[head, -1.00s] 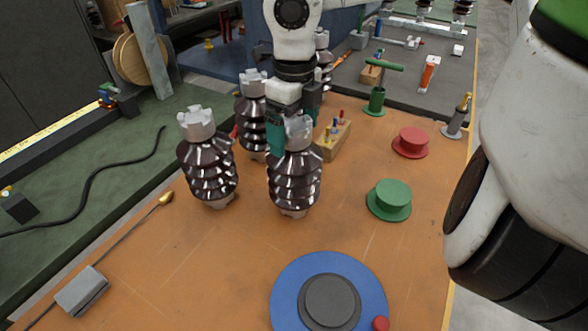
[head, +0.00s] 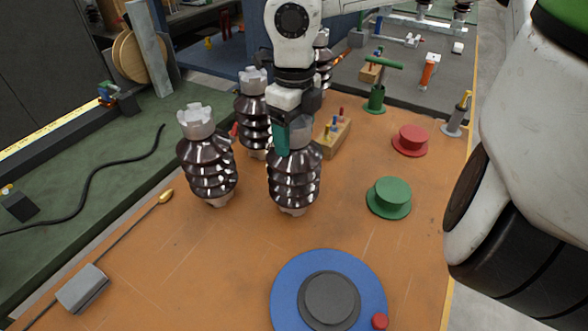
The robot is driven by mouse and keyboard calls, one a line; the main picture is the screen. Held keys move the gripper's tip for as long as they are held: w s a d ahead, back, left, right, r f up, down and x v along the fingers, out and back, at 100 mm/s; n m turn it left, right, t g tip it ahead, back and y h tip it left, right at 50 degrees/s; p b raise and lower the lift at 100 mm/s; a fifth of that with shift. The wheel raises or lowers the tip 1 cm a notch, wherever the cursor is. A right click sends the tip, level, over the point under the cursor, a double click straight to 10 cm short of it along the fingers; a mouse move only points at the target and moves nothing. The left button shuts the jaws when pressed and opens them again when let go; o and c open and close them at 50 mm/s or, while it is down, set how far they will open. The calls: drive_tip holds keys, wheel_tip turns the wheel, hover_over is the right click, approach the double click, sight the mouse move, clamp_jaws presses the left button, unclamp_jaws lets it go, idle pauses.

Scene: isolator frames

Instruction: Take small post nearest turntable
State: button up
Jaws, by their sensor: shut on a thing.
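The blue turntable (head: 285,300) with a dark grey disc on top is at the bottom of the head view. The small post nearest it (head: 293,185) is a dark brown, ribbed, shiny insulator standing upright on the orange bench. My gripper (head: 298,138) comes down over it from above and is shut on its pale top cap. The teal finger pad shows at the cap's left. The gripper partly hides the cap. The post's pale foot appears to be on the bench; I cannot tell any small gap.
Similar posts stand to the left (head: 208,165) and behind (head: 254,115), close to my gripper. A wooden block with small coloured pegs (head: 335,138) is behind right. Green (head: 389,197) and red (head: 410,139) flanged caps are on the right. Bench between post and turntable is clear.

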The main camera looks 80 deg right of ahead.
clamp_jaws()
drive_tip(key=shift+w+r, duration=0.1)
drive_tip(key=shift+r, duration=0.15)
